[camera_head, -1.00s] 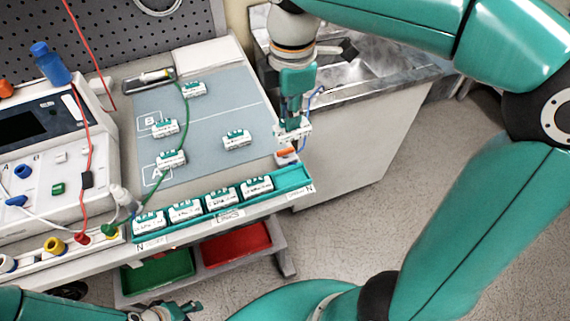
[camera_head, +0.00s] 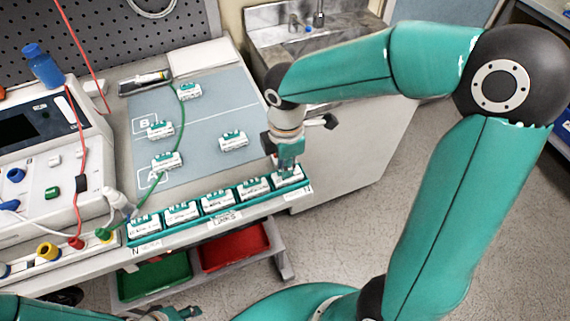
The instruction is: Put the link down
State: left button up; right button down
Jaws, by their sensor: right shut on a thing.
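My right gripper (camera_head: 287,168) points down at the right end of the green rack labelled LINKS (camera_head: 199,229). It is shut on a white and green link (camera_head: 289,180), which sits at the rack's right end, in line with the other links. Whether it bears fully on the rack floor is hard to tell. Several like links stand in the rack to its left, the nearest one (camera_head: 253,188) close beside it. My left gripper (camera_head: 183,314) shows only partly at the bottom edge, far from the rack; its jaws are unclear.
Several links, one at the right (camera_head: 233,142), lie on the grey-blue mat (camera_head: 205,120). A green cable crosses the mat's left part. A pump console (camera_head: 30,150) stands at the left. Green (camera_head: 155,280) and red (camera_head: 235,248) bins sit below the bench. A sink (camera_head: 300,28) is behind.

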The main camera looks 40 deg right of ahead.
jog(key=c, duration=1.2)
grip_release()
jog(key=shift+f, duration=0.1)
notch_tip(320, 180, up, 12)
jog(key=shift+r+p, duration=0.15)
jog(key=shift+p, duration=0.25)
